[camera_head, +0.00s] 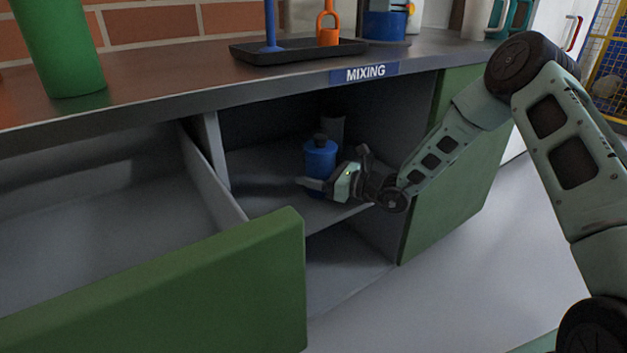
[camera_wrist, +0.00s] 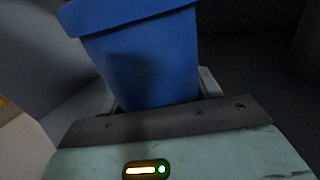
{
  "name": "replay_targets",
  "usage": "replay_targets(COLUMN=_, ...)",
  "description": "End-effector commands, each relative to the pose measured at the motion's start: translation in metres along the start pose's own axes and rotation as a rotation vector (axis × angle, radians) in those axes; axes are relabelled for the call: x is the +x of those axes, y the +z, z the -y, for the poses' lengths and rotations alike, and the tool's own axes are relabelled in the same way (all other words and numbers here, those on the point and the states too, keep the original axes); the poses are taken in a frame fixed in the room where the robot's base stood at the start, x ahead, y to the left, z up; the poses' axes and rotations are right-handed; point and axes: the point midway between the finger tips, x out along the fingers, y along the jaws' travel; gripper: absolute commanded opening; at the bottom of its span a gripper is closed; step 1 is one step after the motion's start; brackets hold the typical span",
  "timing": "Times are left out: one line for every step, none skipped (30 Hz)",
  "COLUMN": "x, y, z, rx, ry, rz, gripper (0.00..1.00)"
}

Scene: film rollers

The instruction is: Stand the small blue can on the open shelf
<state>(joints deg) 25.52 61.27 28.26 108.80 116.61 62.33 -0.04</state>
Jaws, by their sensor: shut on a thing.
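The small blue can (camera_head: 320,158) has a dark cap and stands about upright inside the open cupboard bay under the MIXING label. My gripper (camera_head: 322,186) reaches in from the right and is shut on the can's lower part. In the wrist view the can (camera_wrist: 145,55) fills the upper middle, close against the gripper (camera_wrist: 155,105). The open shelf (camera_head: 270,195) is the grey board inside the bay. The can's base is hidden by the gripper, so I cannot tell whether it touches the shelf.
A dark grey cylinder (camera_head: 332,128) stands just behind the can. An open drawer with a green front (camera_head: 200,290) juts out at left. A green door (camera_head: 450,190) bounds the bay at right. The worktop (camera_head: 190,85) overhangs above. A lower compartment (camera_head: 340,265) looks empty.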

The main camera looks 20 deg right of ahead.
Motion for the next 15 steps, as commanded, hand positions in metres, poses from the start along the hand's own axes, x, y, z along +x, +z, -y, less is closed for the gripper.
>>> replay_targets(x=0.0006, y=-0.0007, z=0.0003, rx=-0.003, ry=0.0, rz=0.004, gripper=0.25)
replay_targets(x=0.0006, y=0.0, z=0.0003, rx=-0.003, ry=0.0, rz=0.004, gripper=0.25)
replay_targets(x=0.0006, y=0.0008, z=0.0003, rx=-0.003, ry=0.0, rz=0.004, gripper=0.25)
replay_targets(x=0.0006, y=0.0011, z=0.0003, rx=-0.003, ry=0.0, rz=0.004, gripper=0.25)
replay_targets(x=0.0006, y=0.0011, z=0.0003, rx=-0.003, ry=0.0, rz=0.004, gripper=0.25)
replay_targets(x=0.0006, y=0.0011, z=0.0003, rx=-0.003, ry=0.0, rz=0.004, gripper=0.25)
replay_targets(x=0.0006, y=0.001, z=0.0002, rx=-0.003, ry=0.0, rz=0.004, gripper=0.25)
replay_targets(x=0.0005, y=0.0006, z=0.0003, rx=-0.003, ry=0.0, rz=0.004, gripper=0.25)
replay_targets(x=0.0005, y=-0.0005, z=0.0003, rx=-0.002, ry=0.0, rz=0.004, gripper=0.25)
replay_targets(x=0.0005, y=-0.0014, z=0.0003, rx=-0.002, ry=0.0, rz=0.004, gripper=0.25)
replay_targets(x=0.0005, y=-0.0023, z=0.0003, rx=-0.003, ry=0.0, rz=0.004, gripper=0.25)
replay_targets(x=0.0002, y=-0.0033, z=0.0003, rx=-0.002, ry=0.0, rz=0.001, gripper=0.68)
replay_targets(x=0.0002, y=-0.003, z=0.0003, rx=-0.002, ry=0.0, rz=0.001, gripper=0.76)
replay_targets(x=0.0002, y=-0.003, z=0.0003, rx=-0.002, ry=0.0, rz=0.001, gripper=0.84)
replay_targets(x=0.0002, y=-0.0031, z=0.0003, rx=-0.002, ry=0.0, rz=0.001, gripper=0.84)
